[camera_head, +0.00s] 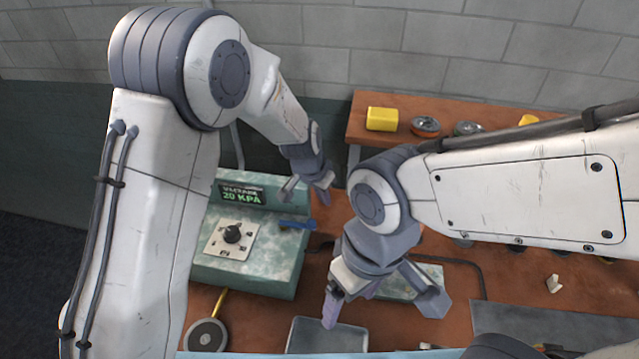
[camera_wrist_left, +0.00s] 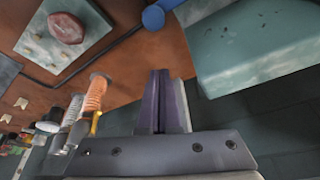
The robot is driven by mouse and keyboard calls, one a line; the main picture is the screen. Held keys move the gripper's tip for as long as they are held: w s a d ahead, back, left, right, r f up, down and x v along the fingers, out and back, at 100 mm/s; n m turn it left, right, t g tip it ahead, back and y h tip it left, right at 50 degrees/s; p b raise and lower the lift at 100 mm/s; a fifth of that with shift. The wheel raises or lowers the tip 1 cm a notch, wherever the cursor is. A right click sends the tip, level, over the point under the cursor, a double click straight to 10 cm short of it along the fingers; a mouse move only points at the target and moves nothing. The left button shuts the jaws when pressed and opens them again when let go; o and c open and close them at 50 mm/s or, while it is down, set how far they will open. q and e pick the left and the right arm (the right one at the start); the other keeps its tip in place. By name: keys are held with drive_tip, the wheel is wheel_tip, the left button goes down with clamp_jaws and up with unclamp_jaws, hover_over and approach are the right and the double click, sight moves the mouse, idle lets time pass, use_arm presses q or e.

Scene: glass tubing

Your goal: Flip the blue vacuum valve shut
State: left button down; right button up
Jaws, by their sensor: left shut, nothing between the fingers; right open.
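The blue vacuum valve (camera_head: 297,224) shows as a small blue lever at the right edge of the teal vacuum unit (camera_head: 245,275) in the head view. In the left wrist view a round blue part (camera_wrist_left: 153,17), which looks like the valve, is at the top, beyond the fingertips. My left gripper (camera_head: 308,190) is above and slightly right of the lever; its fingers (camera_wrist_left: 163,75) are together and empty in the wrist view. They appear apart from the valve. My right gripper (camera_head: 382,306) is open and empty, lower and to the right, over the bench.
The unit's display (camera_head: 242,194) reads 20 KPA, above a black knob (camera_head: 232,233). A grey tray (camera_head: 327,337) and a round gauge-like tool (camera_head: 207,335) lie in front. My right arm covers much of the bench's right side.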

sight(297, 224)
use_arm(q)
drive_tip(key=s+a+f, duration=0.2)
drive_tip(key=shift+s+f, duration=0.1)
drive_tip(key=shift+s, duration=0.2)
idle(0.4)
